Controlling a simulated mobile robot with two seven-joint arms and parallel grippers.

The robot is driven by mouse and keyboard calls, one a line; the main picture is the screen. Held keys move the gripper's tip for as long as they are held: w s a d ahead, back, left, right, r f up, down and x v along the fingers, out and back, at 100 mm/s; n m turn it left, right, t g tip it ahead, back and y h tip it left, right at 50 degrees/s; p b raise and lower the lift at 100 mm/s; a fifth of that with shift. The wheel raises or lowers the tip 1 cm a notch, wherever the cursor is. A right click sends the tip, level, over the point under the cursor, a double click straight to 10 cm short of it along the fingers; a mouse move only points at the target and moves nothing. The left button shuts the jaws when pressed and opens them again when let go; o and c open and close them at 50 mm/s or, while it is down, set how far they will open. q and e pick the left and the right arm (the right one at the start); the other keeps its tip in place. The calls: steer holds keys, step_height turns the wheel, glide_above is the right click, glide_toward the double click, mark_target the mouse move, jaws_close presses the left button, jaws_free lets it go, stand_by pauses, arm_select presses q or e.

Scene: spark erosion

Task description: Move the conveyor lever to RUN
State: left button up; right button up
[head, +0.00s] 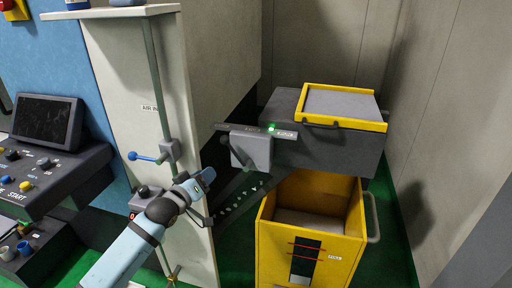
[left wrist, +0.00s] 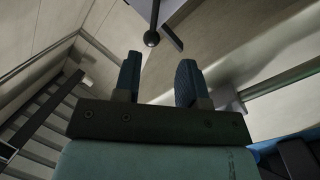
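The label text is too small to read. In the left wrist view the lever's dark rod and ball knob (left wrist: 152,38) show just beyond the fingertips. My left gripper (head: 208,177) is below and left of the lever, apart from it. In the left wrist view its fingers (left wrist: 158,72) are spread with nothing between them. My right gripper is not in view.
A blue-handled valve (head: 146,157) on an "AIR IN" pipe stands left of my gripper. A sloping conveyor (head: 240,195) runs below the box. A yellow bin (head: 345,245) stands at right, under a grey unit (head: 320,150). A control panel (head: 40,170) is at far left.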

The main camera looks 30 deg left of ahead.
mark_target(232, 151)
arm_select(q)
steer(key=w, duration=0.4)
steer(key=w+p, duration=0.1)
steer(key=w, duration=0.3)
steer(key=w+r, duration=0.1)
steer(key=w, duration=0.4)
steer(key=shift+d+p, duration=0.1)
steer(key=shift+p, duration=0.2)
steer(key=shift+w, duration=0.75)
steer(key=shift+c, duration=0.5)
jaws_close()
